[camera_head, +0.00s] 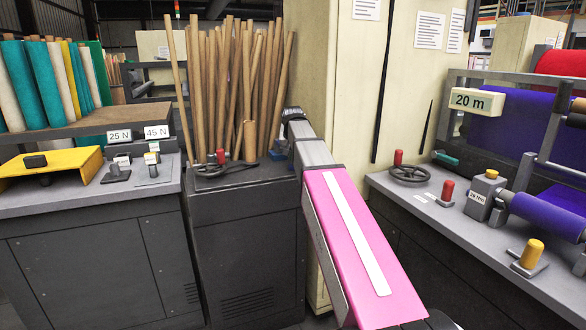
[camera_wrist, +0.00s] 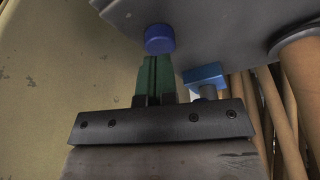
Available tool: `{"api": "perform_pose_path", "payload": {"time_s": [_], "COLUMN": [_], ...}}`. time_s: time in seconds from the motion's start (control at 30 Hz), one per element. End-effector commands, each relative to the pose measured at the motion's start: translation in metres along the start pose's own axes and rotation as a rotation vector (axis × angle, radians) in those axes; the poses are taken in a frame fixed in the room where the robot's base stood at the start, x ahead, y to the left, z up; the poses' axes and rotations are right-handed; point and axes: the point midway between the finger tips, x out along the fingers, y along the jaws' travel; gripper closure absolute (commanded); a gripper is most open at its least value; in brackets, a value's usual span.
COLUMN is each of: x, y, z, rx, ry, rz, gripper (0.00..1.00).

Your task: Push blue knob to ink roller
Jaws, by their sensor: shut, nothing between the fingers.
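In the wrist view a round dark blue knob (camera_wrist: 160,39) sits at the edge of a grey surface. My gripper (camera_wrist: 154,60) is shut and empty, its green fingers together with their tips right at the knob's lower side. I cannot tell whether they touch it. A lighter blue block (camera_wrist: 204,76) on a grey stem is to the right of the fingers. In the head view my arm reaches the right end of the middle cabinet and hides the knob and fingers; a bit of blue (camera_head: 278,155) shows there. A purple roller (camera_head: 548,214) is on the right bench; no thing is marked as an ink roller.
Tall cardboard tubes (camera_head: 232,85) stand behind the middle cabinet (camera_head: 245,215), close to my wrist. A beige panel (camera_head: 335,100) is right beside my arm. A handwheel (camera_head: 409,173) and red knob (camera_head: 447,190) are on the right bench.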

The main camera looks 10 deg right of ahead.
Motion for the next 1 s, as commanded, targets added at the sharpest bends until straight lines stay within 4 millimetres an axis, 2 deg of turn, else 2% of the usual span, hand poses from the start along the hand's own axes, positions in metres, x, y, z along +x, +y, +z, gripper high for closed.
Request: {"api": "perform_pose_path", "payload": {"time_s": [1.0], "x": [0.025], "y": [0.000], "z": [0.008], "rx": [0.000], "ry": [0.000], "rz": [0.000], "gripper": [1.00]}}
